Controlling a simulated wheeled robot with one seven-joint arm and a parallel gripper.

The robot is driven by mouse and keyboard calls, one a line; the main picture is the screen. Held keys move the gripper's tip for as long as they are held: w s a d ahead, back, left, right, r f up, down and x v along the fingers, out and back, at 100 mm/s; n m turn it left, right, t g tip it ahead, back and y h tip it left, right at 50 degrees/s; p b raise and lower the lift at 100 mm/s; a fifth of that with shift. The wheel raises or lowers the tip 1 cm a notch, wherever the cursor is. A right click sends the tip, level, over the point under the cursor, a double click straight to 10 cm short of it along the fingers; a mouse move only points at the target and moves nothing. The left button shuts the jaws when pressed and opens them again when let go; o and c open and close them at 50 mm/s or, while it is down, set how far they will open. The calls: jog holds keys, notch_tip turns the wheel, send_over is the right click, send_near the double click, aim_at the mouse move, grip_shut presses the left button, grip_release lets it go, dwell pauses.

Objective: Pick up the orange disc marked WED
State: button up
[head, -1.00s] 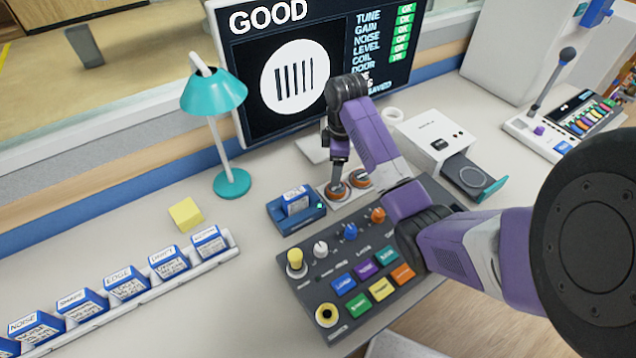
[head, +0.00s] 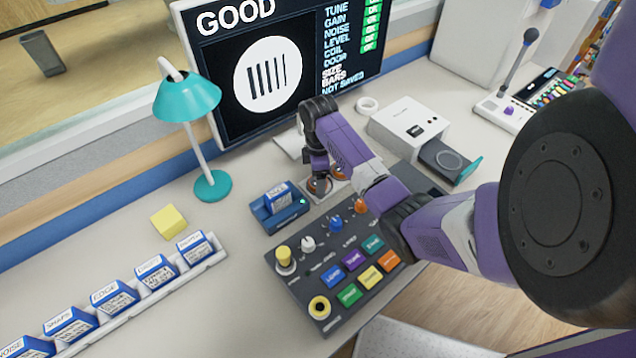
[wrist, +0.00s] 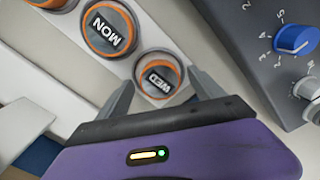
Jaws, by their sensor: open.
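The WED disc (wrist: 158,76) has a dark face with white letters and an orange rim. In the wrist view it sits on a pale holder (wrist: 190,15), between the two fingertips of my gripper (wrist: 162,90). The fingers are open, one on each side; whether they touch the rim I cannot tell. A similar MON disc (wrist: 110,30) lies beside it, up and left. In the head view my gripper (head: 319,180) points down over the left disc and partly hides it. The other disc (head: 341,172) shows to its right.
A control panel (head: 322,268) with knobs and coloured buttons lies in front of the discs. A blue dock (head: 268,222) with a cartridge stands to the left. A white device (head: 400,125) with an open drawer (head: 447,158) stands right. A teal lamp (head: 187,100) and monitor are behind.

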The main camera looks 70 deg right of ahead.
jog(key=shift+c, duration=0.3)
jog(key=c, duration=1.4)
